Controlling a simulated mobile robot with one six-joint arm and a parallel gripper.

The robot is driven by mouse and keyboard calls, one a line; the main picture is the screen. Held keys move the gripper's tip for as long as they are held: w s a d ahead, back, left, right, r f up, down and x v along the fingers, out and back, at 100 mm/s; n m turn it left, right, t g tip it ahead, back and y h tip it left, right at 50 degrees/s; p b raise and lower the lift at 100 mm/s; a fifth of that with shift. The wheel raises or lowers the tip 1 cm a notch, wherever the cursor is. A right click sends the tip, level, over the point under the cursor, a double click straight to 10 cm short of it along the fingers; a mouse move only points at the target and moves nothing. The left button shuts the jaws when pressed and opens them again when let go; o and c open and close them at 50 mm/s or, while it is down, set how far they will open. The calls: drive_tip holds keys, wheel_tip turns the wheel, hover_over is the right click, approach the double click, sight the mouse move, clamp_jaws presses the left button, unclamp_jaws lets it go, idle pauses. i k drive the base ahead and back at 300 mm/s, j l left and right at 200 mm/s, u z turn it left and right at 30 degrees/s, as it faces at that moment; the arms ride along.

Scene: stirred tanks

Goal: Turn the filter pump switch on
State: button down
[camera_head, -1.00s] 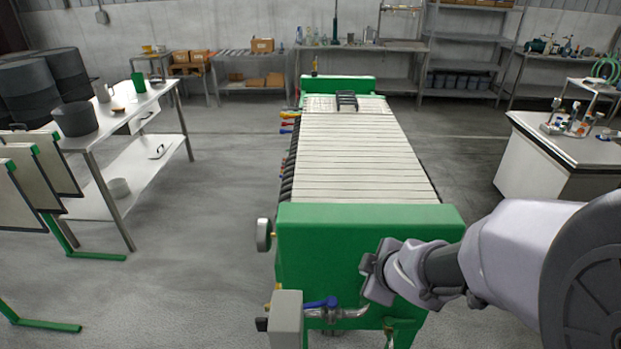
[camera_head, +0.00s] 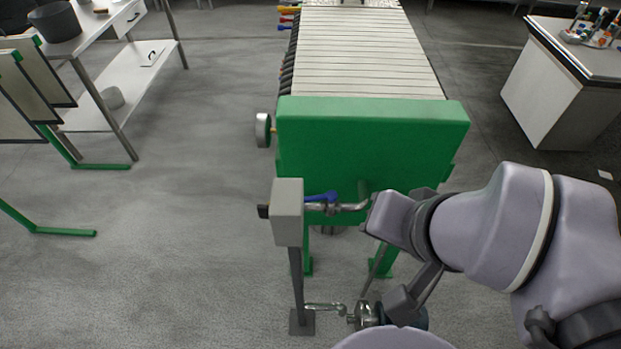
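A grey switch box (camera_head: 288,212) stands on a grey post in front of the green end of the filter press (camera_head: 372,140). A small dark knob (camera_head: 263,211) sticks out of its left side; I take this to be the pump switch, but its setting is too small to read. My gripper (camera_head: 385,222) is at the end of my arm, right of the box and apart from it, close to the press's pipe. Its fingers are not clear, so I cannot tell whether it is open or shut.
A blue-handled valve and pipe (camera_head: 338,205) lie between the box and my gripper. A metal pump fitting (camera_head: 362,314) sits low near the post foot. The floor left of the box is clear. A white bench (camera_head: 565,90) stands at the right.

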sight(263, 211)
drive_tip(key=j+u, duration=0.45)
drive_tip(key=k+j+z, duration=0.15)
drive_tip(key=j, duration=0.15)
drive_tip(key=j+z, duration=0.2)
drive_tip(key=k+j+z, duration=0.15)
drive_tip(key=j, duration=0.2)
drive_tip(key=i+j+u, duration=0.45)
drive_tip(key=i+j, duration=0.05)
drive_tip(key=j, duration=0.1)
